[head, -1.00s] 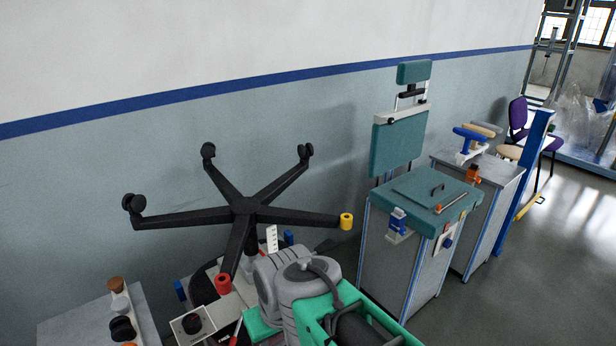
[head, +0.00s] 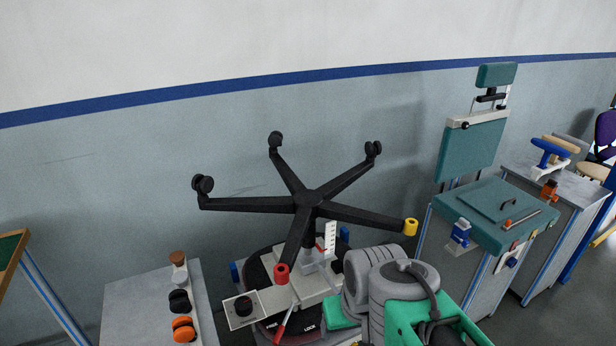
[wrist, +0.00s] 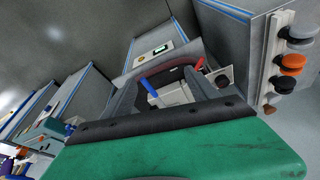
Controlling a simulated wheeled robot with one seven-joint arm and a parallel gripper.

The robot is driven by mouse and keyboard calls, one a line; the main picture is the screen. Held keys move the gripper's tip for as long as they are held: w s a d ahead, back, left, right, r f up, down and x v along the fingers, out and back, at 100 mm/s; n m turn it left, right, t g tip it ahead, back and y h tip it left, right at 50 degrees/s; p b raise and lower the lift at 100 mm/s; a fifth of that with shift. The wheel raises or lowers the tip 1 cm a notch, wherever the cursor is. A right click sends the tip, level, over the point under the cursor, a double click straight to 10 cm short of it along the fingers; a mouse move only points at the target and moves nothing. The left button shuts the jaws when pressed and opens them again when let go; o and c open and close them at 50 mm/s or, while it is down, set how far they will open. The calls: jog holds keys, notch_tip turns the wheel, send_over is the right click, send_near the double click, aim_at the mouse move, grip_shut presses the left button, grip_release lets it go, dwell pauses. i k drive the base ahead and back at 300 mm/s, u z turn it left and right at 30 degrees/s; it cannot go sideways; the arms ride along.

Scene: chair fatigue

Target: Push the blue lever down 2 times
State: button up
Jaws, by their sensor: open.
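Several blue parts show, and I cannot tell for sure which is the blue lever. A small blue part on a white mount (head: 460,233) is fixed to the front of the teal-topped cabinet (head: 482,208). A blue handle (head: 548,148) stands on the grey cabinet at the right. In the wrist view a blue bar (wrist: 150,88) shows beyond my gripper (wrist: 158,86). My gripper is open, its two dark fingers apart with nothing held. It is hidden in the head view.
An upturned black five-arm chair base (head: 308,202) with red and yellow caps sits over the machine (head: 252,308). A red-handled lever (head: 282,330) is at its front. A grey cabinet (head: 150,308) with knobs stands left. My green and grey arm fills the lower middle.

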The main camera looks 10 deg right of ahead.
aim_at(309, 261)
jog(key=u, duration=3.7)
jog(key=k, duration=2.65)
jog(key=z, duration=2)
jog(key=i, duration=1)
